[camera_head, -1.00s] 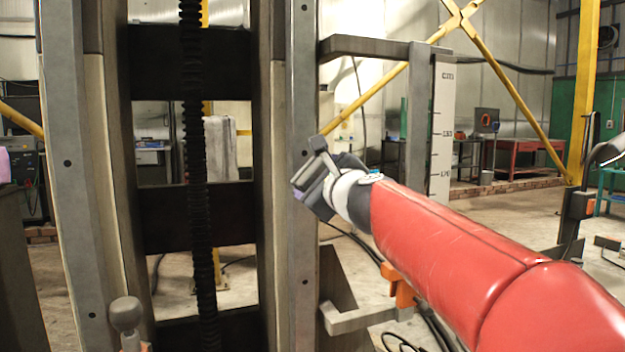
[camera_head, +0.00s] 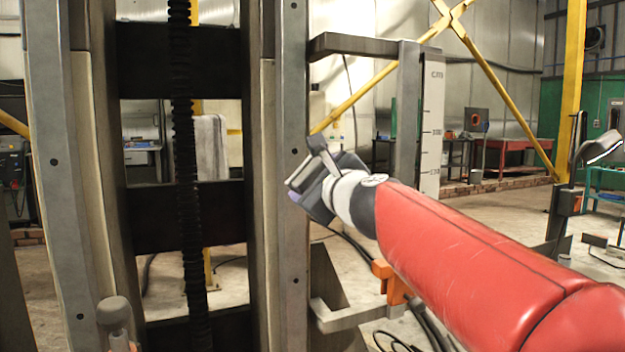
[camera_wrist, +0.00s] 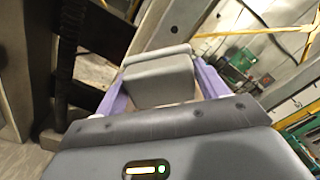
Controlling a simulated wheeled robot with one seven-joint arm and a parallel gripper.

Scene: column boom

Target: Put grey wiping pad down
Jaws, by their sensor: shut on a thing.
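The grey wiping pad (camera_wrist: 160,82) is a grey block with a raised edge bar along its far side. In the wrist view it sits between the two purple fingers of my gripper (camera_wrist: 161,90), which is shut on it. In the head view my gripper (camera_head: 318,187) is at the end of my red arm, in front of the right-hand column rail. The pad (camera_head: 303,174) shows there as a small tilted grey shape at the gripper's tip. It is held up in the air. I cannot tell whether it touches the rail.
The steel column rail (camera_head: 293,250) stands close behind the gripper. A grey bracket (camera_head: 365,46) and a white measuring scale (camera_head: 431,130) are to its right. A lower bracket (camera_head: 350,318) with an orange block juts out below. A red workbench (camera_head: 515,152) stands far back right.

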